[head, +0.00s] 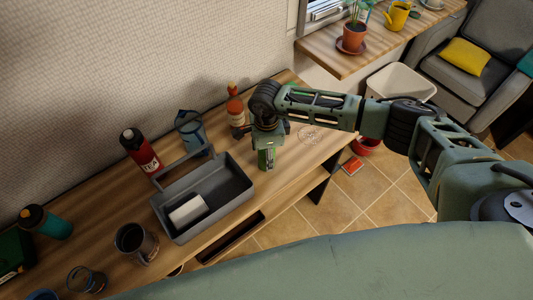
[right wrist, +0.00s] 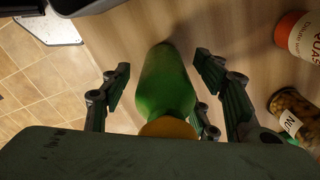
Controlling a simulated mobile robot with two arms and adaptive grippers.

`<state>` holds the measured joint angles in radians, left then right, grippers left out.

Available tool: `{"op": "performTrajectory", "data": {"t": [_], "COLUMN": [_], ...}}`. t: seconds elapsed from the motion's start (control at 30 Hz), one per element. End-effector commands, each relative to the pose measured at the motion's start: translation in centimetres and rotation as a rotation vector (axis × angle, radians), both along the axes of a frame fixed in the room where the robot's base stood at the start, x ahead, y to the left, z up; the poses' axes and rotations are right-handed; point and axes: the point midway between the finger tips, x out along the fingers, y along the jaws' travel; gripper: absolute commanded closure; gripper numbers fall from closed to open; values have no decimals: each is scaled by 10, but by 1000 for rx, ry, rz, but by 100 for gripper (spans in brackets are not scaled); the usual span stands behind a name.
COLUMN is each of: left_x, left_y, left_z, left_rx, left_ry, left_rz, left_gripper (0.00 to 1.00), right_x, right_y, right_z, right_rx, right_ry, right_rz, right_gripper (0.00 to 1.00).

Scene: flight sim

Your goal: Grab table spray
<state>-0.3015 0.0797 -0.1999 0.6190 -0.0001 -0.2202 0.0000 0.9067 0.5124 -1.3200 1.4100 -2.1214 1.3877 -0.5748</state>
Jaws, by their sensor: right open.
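A green bottle (right wrist: 166,85) with an orange part at its near end stands between the fingers of my right gripper (right wrist: 167,92) in the right wrist view. The fingers are spread, with visible gaps on both sides of the bottle. In the head view my right gripper (head: 268,148) points down over the right part of the wooden table (head: 255,205), and a green body shows at its fingers. Whether this bottle is the table spray I cannot tell for sure. My left gripper is not in view.
A grey caddy (head: 233,193) with a handle holds a white block (head: 187,210). Behind it stand a red bottle (head: 140,150) and a blue container (head: 191,128). An orange-red bottle (head: 235,108) is close left of my gripper. A mug (head: 135,242) stands at front left.

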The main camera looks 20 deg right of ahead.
Motion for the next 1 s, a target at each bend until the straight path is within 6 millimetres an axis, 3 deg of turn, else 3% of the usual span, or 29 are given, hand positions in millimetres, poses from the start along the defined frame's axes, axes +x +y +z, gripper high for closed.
{"op": "performTrajectory", "data": {"t": [0.63, 1.0], "left_x": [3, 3], "left_y": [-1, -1], "left_z": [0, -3], "left_rx": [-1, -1], "left_ry": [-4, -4], "left_rz": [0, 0], "left_gripper": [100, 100], "right_x": [0, 1], "right_y": [0, 0], "right_z": [0, 6], "right_rx": [0, 2], "right_ry": [0, -3], "right_rz": [-1, -1], "right_gripper": [98, 98]}}
